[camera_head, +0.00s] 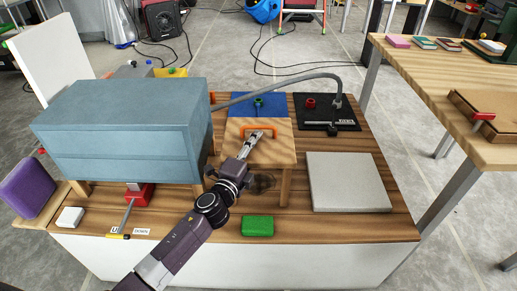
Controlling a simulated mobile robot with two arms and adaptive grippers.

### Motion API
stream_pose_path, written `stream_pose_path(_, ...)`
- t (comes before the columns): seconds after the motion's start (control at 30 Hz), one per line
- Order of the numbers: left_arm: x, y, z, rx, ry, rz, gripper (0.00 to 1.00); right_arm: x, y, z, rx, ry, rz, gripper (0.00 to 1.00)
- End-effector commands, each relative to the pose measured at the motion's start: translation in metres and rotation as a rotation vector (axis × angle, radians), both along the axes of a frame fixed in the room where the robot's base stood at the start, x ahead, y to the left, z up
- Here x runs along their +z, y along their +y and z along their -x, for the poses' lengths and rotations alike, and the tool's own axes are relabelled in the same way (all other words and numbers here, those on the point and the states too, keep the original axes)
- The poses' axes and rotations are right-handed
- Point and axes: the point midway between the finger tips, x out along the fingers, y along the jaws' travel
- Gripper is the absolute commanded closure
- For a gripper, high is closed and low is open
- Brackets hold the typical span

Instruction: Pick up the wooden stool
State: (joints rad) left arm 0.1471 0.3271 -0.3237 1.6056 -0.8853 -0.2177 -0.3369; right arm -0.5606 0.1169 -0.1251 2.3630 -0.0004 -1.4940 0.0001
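The small wooden stool (276,157) stands on the wooden worktop, with a light flat top, short legs and an orange handle (235,128) on its top. My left gripper (260,136) reaches in from the lower left and lies over the stool top, close to the handle. The fingers look pale and narrow; I cannot tell whether they are open or shut, or whether they touch the handle. My arm hides part of the stool's front left. My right gripper is not in view.
A large blue-grey box (125,130) stands just left of the stool. A grey bent pipe (290,82) arches behind it. A grey slab (346,182) lies to the right and a green block (258,226) in front. A higher wooden table (440,88) stands at the right.

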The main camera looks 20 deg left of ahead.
Motion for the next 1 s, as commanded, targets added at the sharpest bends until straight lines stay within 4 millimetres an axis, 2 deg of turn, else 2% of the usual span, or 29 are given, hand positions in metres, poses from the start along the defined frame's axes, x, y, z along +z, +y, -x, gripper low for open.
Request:
stream_pose_path(0.1,0.0002,-0.0002,0.0002,0.0,0.0,0.0,0.64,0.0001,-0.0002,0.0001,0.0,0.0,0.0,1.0)
stream_pose_path(0.43,0.0001,-0.0001,0.0004,0.0,0.0,0.0,1.0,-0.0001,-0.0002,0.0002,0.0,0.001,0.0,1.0)
stream_pose_path(0.8,-0.0002,-0.0001,0.0006,0.0,0.0,0.0,1.0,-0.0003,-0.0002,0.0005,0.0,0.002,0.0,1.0)
stream_pose_path(0.83,0.0067,-0.0007,-0.0006,-0.002,-0.011,0.0,1.0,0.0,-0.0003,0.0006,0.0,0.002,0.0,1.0)
stream_pose_path(1.0,0.0063,-0.0006,-0.0006,-0.002,-0.01,0.0,1.0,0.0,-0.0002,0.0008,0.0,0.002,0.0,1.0)
